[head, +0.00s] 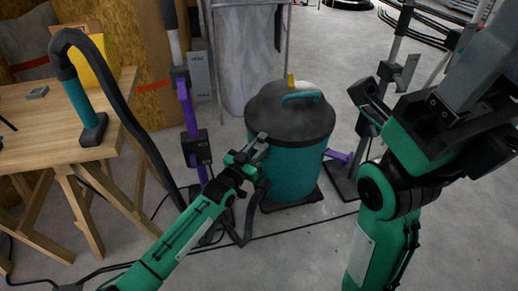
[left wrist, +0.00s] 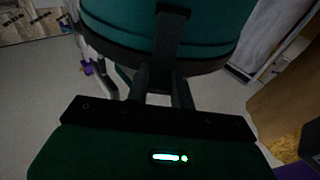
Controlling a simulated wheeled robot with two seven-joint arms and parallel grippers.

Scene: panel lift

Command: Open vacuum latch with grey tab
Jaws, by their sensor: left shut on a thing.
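The vacuum (head: 288,165) stands upright on the floor, with a teal drum, a dark domed lid and a teal carry handle (head: 301,97). In the left wrist view its drum (left wrist: 110,22) fills the top. A dark grey latch tab (left wrist: 172,28) hangs down over the drum and its dark rim. My left gripper (head: 260,143) is at the front of the vacuum, just below the lid. It is shut on the tab, whose lower end lies between the fingers (left wrist: 163,84). My right gripper (head: 368,104) is raised to the right, apart from the vacuum; its jaw gap is unclear.
A wooden table (head: 50,112) on the left holds a teal and black hose tool (head: 82,105). Its black hose (head: 130,120) curves down to the floor. A purple stand (head: 190,120) is left of the vacuum and a grey pole stand (head: 352,170) right. A cable crosses the floor.

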